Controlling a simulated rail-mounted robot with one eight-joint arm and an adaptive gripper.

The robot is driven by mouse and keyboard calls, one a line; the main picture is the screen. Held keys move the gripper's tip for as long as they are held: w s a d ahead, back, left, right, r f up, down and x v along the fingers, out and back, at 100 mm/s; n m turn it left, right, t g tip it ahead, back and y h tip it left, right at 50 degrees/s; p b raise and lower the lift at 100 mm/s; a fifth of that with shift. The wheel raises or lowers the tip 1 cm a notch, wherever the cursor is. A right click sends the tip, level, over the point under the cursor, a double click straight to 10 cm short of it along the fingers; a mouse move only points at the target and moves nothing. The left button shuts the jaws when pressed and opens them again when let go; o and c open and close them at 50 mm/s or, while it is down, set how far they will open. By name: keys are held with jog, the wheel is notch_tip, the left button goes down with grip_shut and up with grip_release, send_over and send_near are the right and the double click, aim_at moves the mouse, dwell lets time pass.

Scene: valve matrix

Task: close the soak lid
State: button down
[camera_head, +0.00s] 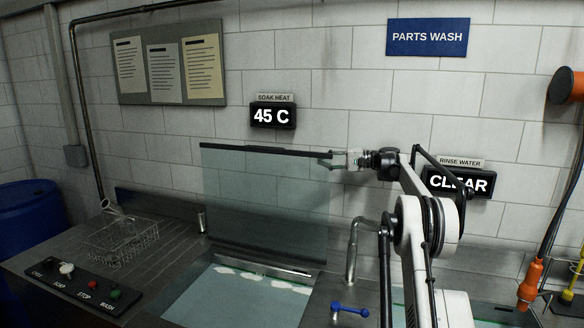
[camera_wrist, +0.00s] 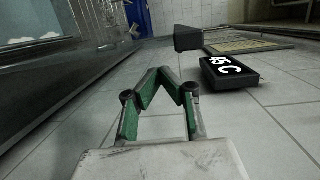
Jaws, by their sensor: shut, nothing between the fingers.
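The soak lid (camera_head: 265,200) is a tinted see-through panel with a dark bar along its top edge. It stands raised, nearly upright, at the back of the soak tank (camera_head: 190,290), whose opening shows pale pieces in liquid. My gripper (camera_head: 322,160) is at the lid's upper right corner, its fingers pointing left. In the wrist view its green-sided fingers (camera_wrist: 162,70) meet at the tips with nothing between them. The lid (camera_wrist: 60,75) runs along the left of that view. I cannot tell whether the fingers touch the lid.
A wire basket (camera_head: 118,240) stands on the drainboard at left, behind a control panel (camera_head: 80,287) with a knob and buttons. A faucet (camera_head: 352,250) and blue-handled valve (camera_head: 350,309) are right of the tank. The 45 C display (camera_head: 273,115) is on the wall, also in the wrist view (camera_wrist: 230,73).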

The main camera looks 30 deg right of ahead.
aim_at(297, 166)
jog(key=shift+s+f+n+g+y, duration=0.2)
jog(key=shift+f+n+g+y, duration=0.15)
jog(key=shift+f+y, duration=0.45)
jog(key=shift+a+f, duration=0.1)
jog(key=shift+f, duration=0.1)
jog(key=p+x, duration=0.2)
jog(key=x, duration=0.7)
jog(key=shift+w+a, duration=0.2)
jog(key=shift+a, duration=0.1)
jog(key=shift+s+f, duration=0.1)
